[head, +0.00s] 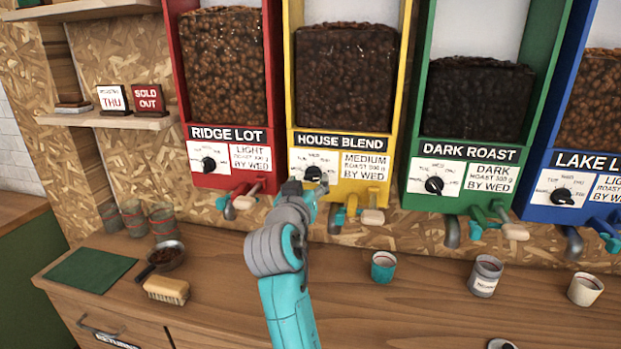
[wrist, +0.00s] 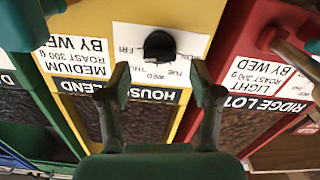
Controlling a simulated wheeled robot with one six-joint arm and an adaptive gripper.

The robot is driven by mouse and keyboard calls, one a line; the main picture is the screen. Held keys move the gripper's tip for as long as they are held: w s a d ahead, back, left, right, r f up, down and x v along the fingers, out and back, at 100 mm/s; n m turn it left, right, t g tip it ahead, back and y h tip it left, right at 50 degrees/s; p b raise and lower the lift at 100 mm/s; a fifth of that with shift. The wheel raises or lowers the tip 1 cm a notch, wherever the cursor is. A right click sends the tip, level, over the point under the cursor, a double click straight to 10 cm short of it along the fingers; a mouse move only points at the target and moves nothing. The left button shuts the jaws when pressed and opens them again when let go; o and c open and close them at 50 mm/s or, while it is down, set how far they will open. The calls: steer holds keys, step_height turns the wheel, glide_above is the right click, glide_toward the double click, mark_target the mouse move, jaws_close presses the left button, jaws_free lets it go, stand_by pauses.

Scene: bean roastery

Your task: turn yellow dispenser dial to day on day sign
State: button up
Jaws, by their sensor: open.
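The yellow dispenser (head: 290,90), labelled HOUSE BLEND, hangs on the wall between the red and green ones. Its black dial (head: 313,173) sits on a white day panel. In the upside-down wrist view the dial (wrist: 158,45) has day names around it, FRI, THU, WED and TUE among them; I cannot tell where it points. The day sign (head: 112,98) on the left shelf reads THU. My gripper (wrist: 160,68) is open and empty, its two fingers apart just short of the dial, one to each side. In the head view my gripper (head: 304,190) partly covers the panel.
A SOLD OUT sign (head: 147,98) stands beside the day sign. Red (head: 221,178), green (head: 462,185) and blue (head: 560,200) dispensers flank the yellow one, with spouts and levers below. The counter holds a brush (head: 167,290), a scoop (head: 168,256) and cups, including a teal one (head: 383,267).

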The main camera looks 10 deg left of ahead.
mark_target(309, 177)
steer(key=shift+w, duration=1.5)
steer(key=c, duration=1.1)
steer(key=shift+c, duration=0.2)
steer(key=n, duration=0.4)
steer(key=shift+a+f+n, duration=0.1)
steer(key=shift+n, duration=1.7)
